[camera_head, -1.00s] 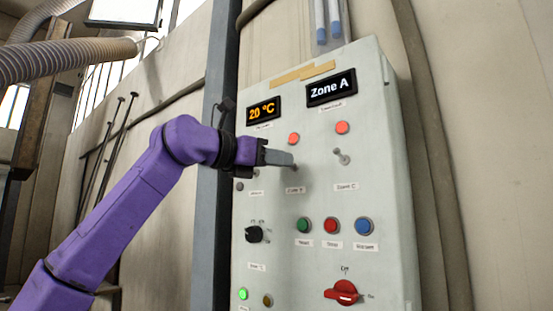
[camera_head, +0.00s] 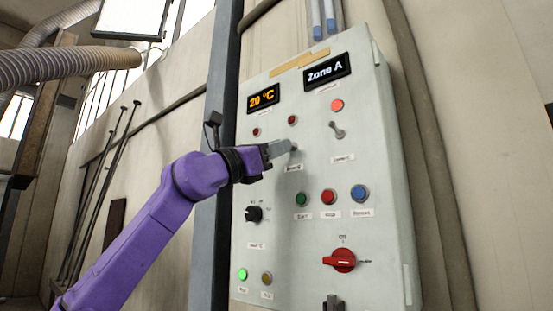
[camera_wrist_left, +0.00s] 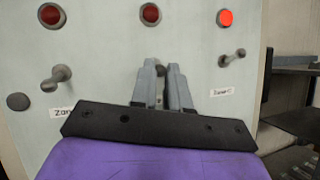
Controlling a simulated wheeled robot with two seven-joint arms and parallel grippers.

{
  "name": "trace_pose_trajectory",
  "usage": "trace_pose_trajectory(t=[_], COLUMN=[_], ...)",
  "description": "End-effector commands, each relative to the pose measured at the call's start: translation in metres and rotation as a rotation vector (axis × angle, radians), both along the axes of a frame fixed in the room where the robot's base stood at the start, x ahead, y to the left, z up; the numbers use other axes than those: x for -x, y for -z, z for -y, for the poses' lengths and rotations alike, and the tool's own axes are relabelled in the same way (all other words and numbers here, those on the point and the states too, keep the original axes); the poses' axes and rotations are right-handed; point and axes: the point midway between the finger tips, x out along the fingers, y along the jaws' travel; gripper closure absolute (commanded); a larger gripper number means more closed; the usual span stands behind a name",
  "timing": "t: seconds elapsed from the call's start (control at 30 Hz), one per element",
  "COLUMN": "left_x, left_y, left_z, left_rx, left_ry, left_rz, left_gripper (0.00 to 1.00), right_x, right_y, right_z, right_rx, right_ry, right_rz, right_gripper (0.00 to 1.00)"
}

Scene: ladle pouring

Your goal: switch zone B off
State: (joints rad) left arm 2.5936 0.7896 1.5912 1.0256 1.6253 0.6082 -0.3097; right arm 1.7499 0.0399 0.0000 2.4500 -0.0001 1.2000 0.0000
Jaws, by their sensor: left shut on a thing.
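My left gripper (camera_head: 284,148) is at the middle toggle of the upper row on the grey control panel (camera_head: 385,200). It is shut on this zone B switch, which the fingers hide; in the wrist view the fingers (camera_wrist_left: 163,72) stand close together. The lamp above it (camera_head: 292,120) is dark red, also in the wrist view (camera_wrist_left: 150,14). The zone C lamp (camera_head: 337,105) glows, above its toggle (camera_head: 337,130). The zone A lamp (camera_wrist_left: 52,15) is dark, above its toggle (camera_wrist_left: 57,78). My right gripper is not in view.
Below are green (camera_head: 302,199), red (camera_head: 328,197) and blue (camera_head: 358,193) buttons, a black knob (camera_head: 254,214) and a red rotary switch (camera_head: 340,260). Displays (camera_head: 327,72) read "Zone A" and "20 °C". A dark post (camera_head: 215,190) stands left of the panel.

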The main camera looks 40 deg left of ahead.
Motion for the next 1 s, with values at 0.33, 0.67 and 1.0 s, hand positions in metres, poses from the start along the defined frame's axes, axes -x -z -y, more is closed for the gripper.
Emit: trace_pose_trajectory(t=[0.33,0.67,1.0], left_x=[-0.004,-0.005,-0.005], left_y=[0.011,0.011,0.011], left_z=[0.001,0.002,0.002], left_rx=[0.01,0.013,0.013], left_ry=[0.002,0.002,0.002], left_rz=[0.153,0.186,0.185], left_gripper=[1.0,1.0,0.59], right_x=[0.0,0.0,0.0], right_y=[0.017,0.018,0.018], right_z=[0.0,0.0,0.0], right_rx=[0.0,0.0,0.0], right_ry=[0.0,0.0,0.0], right_rz=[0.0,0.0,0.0], right_gripper=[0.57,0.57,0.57])
